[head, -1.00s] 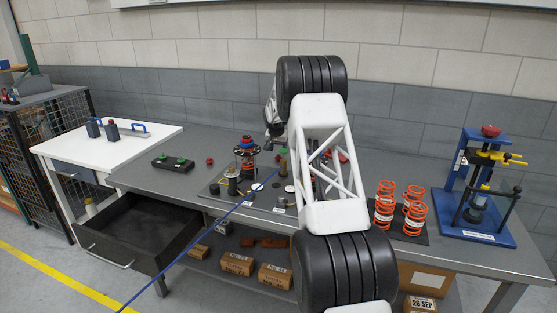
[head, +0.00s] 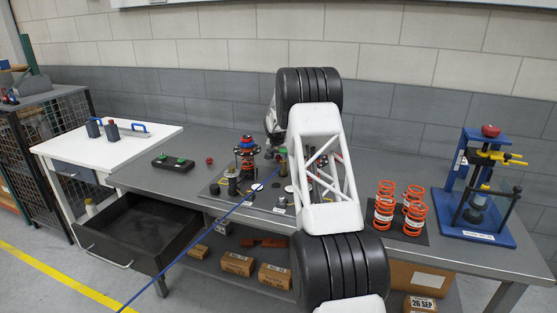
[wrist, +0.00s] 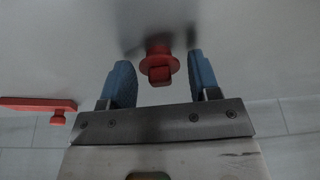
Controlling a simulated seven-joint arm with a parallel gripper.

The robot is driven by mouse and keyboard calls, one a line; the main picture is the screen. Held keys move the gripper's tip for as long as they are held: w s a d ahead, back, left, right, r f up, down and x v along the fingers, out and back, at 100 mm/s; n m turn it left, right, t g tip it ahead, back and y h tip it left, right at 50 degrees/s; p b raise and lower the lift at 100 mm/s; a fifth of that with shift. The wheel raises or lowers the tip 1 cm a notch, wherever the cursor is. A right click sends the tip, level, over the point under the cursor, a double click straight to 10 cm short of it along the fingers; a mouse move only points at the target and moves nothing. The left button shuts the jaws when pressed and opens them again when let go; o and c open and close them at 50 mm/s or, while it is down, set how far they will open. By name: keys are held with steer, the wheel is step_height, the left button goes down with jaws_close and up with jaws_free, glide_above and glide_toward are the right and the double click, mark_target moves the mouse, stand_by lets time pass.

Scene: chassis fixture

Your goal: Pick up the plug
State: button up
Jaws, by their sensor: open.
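The plug (wrist: 159,66) is red, with a round flange and a smaller squarish head. In the wrist view it sits between the two blue fingertips of my gripper (wrist: 160,76), with a gap on each side. My gripper is open and holds nothing. In the head view my arm hides most of the gripper, and I cannot make out the plug beside it.
A red bar with a knob (wrist: 40,105) lies left of the gripper in the wrist view. In the head view, a spring assembly (head: 246,157) stands left of my arm. Orange springs (head: 384,205) and a blue press (head: 480,190) stand to the right.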

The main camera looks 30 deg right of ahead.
stand_by(0.3)
steer(key=c, duration=0.8)
steer(key=shift+o, duration=0.2)
steer(key=shift+r, duration=0.15)
steer(key=shift+r, duration=4.85)
